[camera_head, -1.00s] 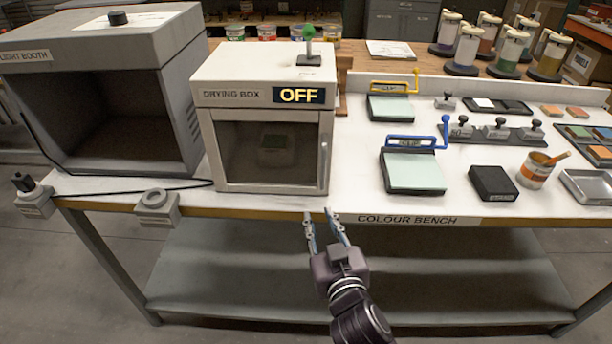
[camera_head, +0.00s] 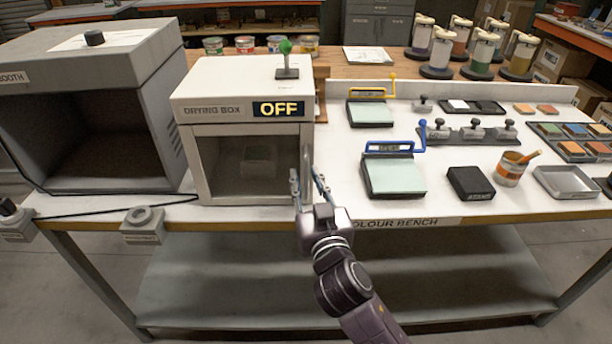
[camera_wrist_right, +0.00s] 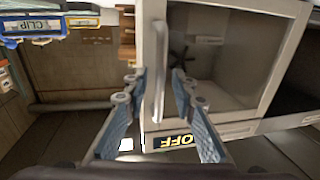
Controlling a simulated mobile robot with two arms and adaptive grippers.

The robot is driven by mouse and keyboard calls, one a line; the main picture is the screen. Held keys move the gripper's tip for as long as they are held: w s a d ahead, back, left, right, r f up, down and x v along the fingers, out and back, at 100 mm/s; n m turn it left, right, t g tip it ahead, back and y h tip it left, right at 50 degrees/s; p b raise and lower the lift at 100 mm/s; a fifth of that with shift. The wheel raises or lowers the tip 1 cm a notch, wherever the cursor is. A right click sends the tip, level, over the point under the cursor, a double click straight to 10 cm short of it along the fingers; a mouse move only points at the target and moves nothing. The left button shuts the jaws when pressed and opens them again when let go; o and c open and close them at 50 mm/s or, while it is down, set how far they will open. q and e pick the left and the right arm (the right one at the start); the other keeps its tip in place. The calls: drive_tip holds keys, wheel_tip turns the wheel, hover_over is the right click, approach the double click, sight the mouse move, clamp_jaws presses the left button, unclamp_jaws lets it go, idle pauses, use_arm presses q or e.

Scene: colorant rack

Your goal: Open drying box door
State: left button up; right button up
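The drying box (camera_head: 187,100) is a pale box with a lit OFF sign (camera_head: 278,109) above its door. The glass-fronted door (camera_head: 222,170) is shut. A dim, boxy thing shows behind the glass. The vertical door handle (camera_head: 306,156) runs along the door's right edge. It also shows in the right wrist view (camera_wrist_right: 159,72). My right gripper (camera_head: 306,178) is open at the lower part of the handle. In the right wrist view my right gripper (camera_wrist_right: 155,80) has its fingers on either side of the handle, with gaps visible. My left gripper is not in view.
A grey light booth (camera_head: 150,60) stands left of the box. Right of the box, the white bench (camera_head: 345,190) holds clipboard-like pads, including one with a blue clip (camera_head: 395,178), and a black block (camera_head: 470,182). A small ring-topped grey fixture (camera_head: 143,228) sits at the front edge.

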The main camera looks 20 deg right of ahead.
drive_tip(key=shift+w, duration=0.1)
clamp_jaws()
idle(0.5)
